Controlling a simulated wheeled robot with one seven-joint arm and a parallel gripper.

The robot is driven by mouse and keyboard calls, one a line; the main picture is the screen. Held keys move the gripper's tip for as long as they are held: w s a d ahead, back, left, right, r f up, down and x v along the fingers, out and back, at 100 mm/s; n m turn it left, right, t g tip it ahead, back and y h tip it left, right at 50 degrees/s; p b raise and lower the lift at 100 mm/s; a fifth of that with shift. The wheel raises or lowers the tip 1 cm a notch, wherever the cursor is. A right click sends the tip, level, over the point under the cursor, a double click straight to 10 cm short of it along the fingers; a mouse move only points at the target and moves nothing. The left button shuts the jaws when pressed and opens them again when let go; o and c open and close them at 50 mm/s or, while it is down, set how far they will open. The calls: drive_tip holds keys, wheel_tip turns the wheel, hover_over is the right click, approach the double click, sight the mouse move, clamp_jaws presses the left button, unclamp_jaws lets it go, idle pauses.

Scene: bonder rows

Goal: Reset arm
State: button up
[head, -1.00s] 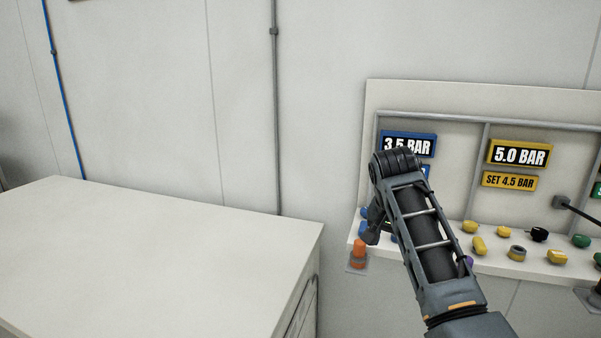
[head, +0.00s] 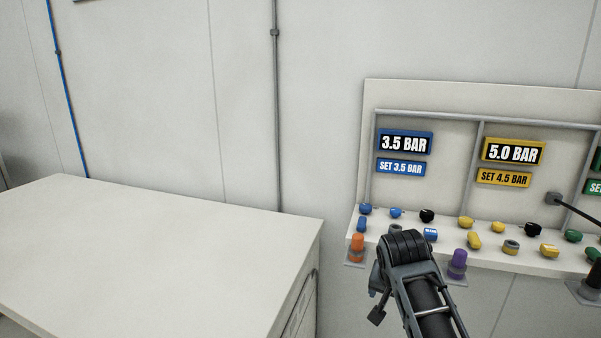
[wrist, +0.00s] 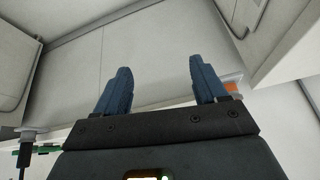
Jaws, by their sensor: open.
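My arm shows at the lower right in the head view, its folded joint in front of the panel's lower shelf. My gripper (wrist: 158,92) shows in the wrist view with two blue fingers spread apart. Nothing is between them. In the head view, only a small dark part of the gripper end shows below the arm's joint, beside the shelf's front edge. The fingertips are hidden or too small to make out there.
A wall panel has a blue 3.5 BAR display (head: 405,142) and a yellow 5.0 BAR display (head: 513,152).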

drive_tip(key=s+f+n+t+y, duration=0.1)
drive_tip(key=s+f+n+t, duration=0.1)
drive_tip(key=s+f, duration=1.05)
drive_tip(key=s+f+n+t, duration=0.1)
drive_tip(key=s+f+t, duration=0.15)
drive_tip(key=s, duration=1.35)
drive_tip(key=s+d+r+n+t, duration=0.1)
drive_tip(key=s+r+t, duration=0.4)
drive_tip(key=s+r, duration=1.7)
drive_tip(key=s+n, duration=0.1)
drive_tip(key=s, duration=0.3)
drive_tip(key=shift+s+d+r+y, duration=0.25)
drive_tip(key=shift+s+r+y, duration=0.05)
drive_tip(key=shift+r+y, duration=0.1)
idle(0.5)
